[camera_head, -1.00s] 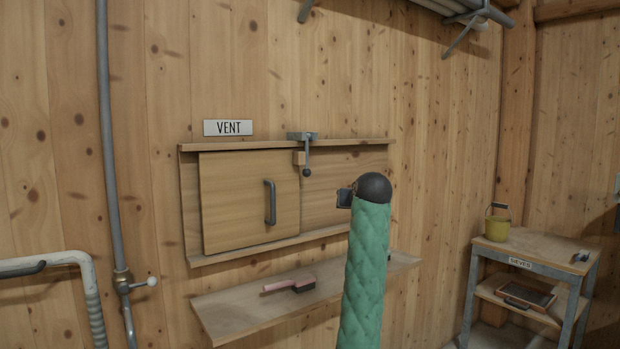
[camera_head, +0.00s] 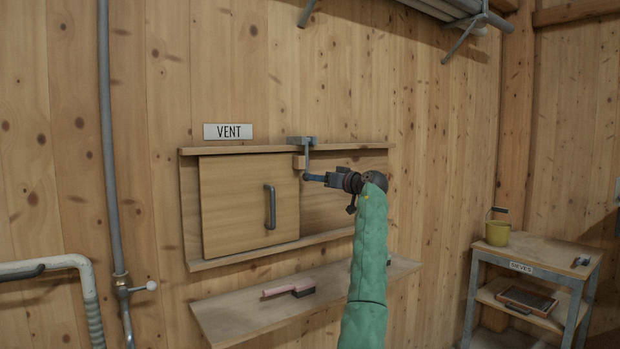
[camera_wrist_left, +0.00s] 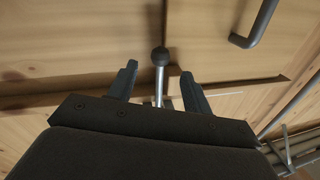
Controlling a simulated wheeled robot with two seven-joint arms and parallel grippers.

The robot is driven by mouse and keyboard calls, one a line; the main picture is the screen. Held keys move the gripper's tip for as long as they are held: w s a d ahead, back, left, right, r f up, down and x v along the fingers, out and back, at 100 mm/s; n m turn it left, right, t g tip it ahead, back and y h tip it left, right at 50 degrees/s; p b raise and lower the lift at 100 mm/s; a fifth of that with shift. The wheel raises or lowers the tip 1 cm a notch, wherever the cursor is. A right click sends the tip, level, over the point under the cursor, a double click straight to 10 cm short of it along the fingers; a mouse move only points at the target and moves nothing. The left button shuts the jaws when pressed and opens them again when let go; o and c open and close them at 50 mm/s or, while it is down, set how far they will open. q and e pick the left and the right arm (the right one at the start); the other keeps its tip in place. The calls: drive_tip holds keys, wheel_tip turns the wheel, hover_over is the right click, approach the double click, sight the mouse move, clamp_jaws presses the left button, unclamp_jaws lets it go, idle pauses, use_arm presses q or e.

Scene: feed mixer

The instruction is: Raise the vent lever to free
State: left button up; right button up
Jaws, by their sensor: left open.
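The vent lever (camera_head: 307,158) hangs down from a grey bracket (camera_head: 302,140) at the top rail of the wooden vent frame. In the left wrist view its dark ball knob (camera_wrist_left: 160,56) and thin metal rod show between my two fingers, with the knob a little beyond the fingertips. My left gripper (camera_head: 310,178) is at the lever's lower end, reaching in from the right. In the left wrist view the left gripper (camera_wrist_left: 158,72) is open, with a gap on both sides of the rod. In the head view the gripper hides the knob. My right gripper is not in view.
The vent door (camera_head: 235,205) with a dark handle (camera_head: 270,207) is left of the lever. A wooden shelf (camera_head: 240,315) below holds a pink-handled brush (camera_head: 290,291). A grey pipe (camera_head: 110,150) runs up the left wall. A sieve stand (camera_head: 545,249) with a yellow bucket (camera_head: 498,233) is at right.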

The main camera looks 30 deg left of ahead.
sight(307, 160)
use_arm(q)
drive_tip(key=shift+w+a+p, duration=0.2)
drive_tip(key=shift+a, duration=0.75)
drive_tip(key=shift+w+a+p, duration=0.2)
drive_tip(key=shift+a, duration=0.75)
drive_tip(key=shift+w+a+p, duration=0.2)
drive_tip(key=shift+a, duration=0.75)
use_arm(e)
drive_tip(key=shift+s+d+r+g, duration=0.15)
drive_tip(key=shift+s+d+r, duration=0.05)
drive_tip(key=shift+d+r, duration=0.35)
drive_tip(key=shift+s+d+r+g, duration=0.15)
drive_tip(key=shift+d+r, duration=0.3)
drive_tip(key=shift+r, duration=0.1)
use_arm(q)
clamp_jaws()
